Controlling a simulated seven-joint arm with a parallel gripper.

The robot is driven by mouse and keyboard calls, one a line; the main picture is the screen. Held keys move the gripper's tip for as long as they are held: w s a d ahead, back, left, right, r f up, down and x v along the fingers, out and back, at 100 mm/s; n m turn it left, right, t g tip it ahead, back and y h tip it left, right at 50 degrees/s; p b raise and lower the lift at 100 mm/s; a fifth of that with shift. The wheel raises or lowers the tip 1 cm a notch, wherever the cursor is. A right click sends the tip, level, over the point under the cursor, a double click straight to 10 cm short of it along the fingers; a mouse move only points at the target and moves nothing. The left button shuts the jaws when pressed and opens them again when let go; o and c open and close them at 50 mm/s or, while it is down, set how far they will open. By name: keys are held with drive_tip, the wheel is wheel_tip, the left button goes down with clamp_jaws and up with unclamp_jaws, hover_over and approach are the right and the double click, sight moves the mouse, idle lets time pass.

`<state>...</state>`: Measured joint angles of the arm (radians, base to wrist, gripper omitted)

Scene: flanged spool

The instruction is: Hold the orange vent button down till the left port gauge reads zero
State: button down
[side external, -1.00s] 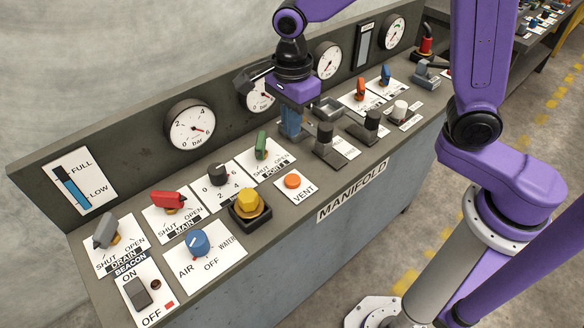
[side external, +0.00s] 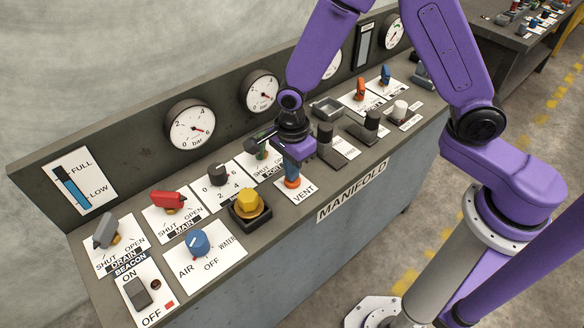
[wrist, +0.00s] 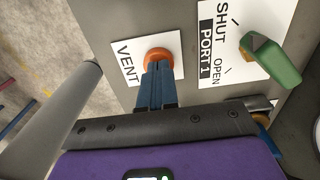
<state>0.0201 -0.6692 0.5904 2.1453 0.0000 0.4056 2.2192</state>
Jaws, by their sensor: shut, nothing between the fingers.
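The orange vent button (side external: 292,183) is on the white VENT plate; most of it is hidden behind my gripper (side external: 291,174) in the side view. My gripper is shut and empty, pointing down, with its blue fingertips at the button. In the wrist view the fingertips (wrist: 158,66) overlap the near part of the orange button (wrist: 161,52). I cannot tell whether the button is pressed down. A round bar gauge (side external: 260,91) stands on the back panel behind the PORT 1 valve; its needle reading is too small to tell. Another gauge (side external: 190,125) stands further left.
The green PORT 1 valve handle (wrist: 270,61) is close beside the button. A yellow knob (side external: 248,204) in a dark housing stands to the left, and dark upright blocks (side external: 325,139) to the right. The panel's front edge is near the VENT plate.

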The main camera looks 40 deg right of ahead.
drive_tip(key=shift+f, duration=0.15)
drive_tip(key=shift+s+f, duration=0.15)
drive_tip(key=shift+f, duration=1)
drive_tip(key=shift+s, duration=0.1)
idle(1.4)
wheel_tip(320, 180, up, 15)
drive_tip(key=shift+w, duration=0.3)
idle(0.5)
drive_tip(key=shift+f, duration=0.1)
